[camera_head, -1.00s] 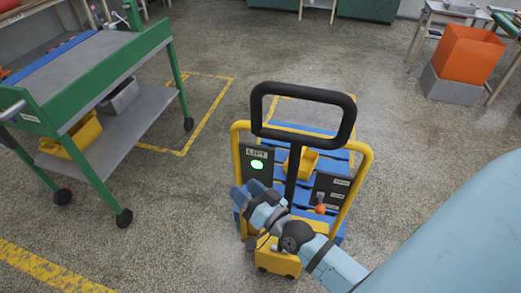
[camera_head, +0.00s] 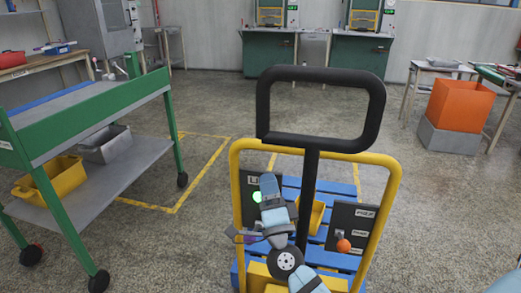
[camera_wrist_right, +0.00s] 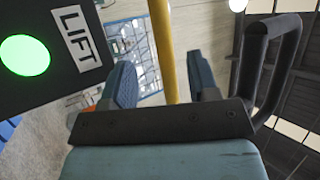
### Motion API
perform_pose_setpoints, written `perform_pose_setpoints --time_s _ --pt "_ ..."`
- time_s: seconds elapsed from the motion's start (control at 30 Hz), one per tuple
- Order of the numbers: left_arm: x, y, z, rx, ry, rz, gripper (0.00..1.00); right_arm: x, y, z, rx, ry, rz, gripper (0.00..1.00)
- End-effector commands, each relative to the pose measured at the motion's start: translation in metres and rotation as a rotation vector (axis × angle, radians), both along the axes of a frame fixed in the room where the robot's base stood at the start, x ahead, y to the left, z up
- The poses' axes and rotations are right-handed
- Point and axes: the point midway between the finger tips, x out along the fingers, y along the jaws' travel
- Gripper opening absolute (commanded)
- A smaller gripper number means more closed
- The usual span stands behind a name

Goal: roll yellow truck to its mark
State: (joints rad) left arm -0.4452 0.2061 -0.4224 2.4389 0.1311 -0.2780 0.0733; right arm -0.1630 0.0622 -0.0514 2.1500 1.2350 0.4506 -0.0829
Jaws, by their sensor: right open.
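The yellow truck (camera_head: 385,215) stands upright in front of me, with a yellow tube frame, a black loop handle (camera_head: 262,112) and blue slats behind. Its left panel carries a LIFT label and a lit green light (camera_head: 257,196); its right panel (camera_head: 351,228) has an orange knob. My right gripper (camera_head: 256,218) is open and empty at the left panel. In the right wrist view, its fingers (camera_wrist_right: 165,90) are spread, with a yellow frame tube (camera_wrist_right: 164,45) showing in the gap between them; I cannot tell whether they touch it. My left gripper is not in view.
A yellow floor outline (camera_head: 207,172) lies between the truck and a green cart (camera_head: 118,95). More yellow floor lines (camera_head: 357,178) show behind the truck. An orange bin (camera_head: 460,105) on a grey box stands at right. Open floor lies beyond the truck.

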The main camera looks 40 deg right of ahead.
Motion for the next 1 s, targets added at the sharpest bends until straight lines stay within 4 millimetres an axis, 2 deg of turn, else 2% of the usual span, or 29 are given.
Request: perform_pose_setpoints --time_s 0.3,0.5,0.7,0.97,1.0 --pt "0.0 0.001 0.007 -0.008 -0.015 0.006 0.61 0.055 -0.023 0.037 0.001 -0.002 0.0 0.55" --pt "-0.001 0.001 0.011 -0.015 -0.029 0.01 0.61 0.079 -0.033 0.052 0.0 -0.001 0.0 0.55" --pt "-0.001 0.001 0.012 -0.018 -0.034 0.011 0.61 0.089 -0.037 0.057 0.0 0.0 0.001 0.55" --pt "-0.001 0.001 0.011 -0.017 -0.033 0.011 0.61 0.089 -0.038 0.058 -0.001 0.001 0.002 0.55" --pt "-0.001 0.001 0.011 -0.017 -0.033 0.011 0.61 0.089 -0.038 0.058 -0.002 0.001 0.001 0.48"
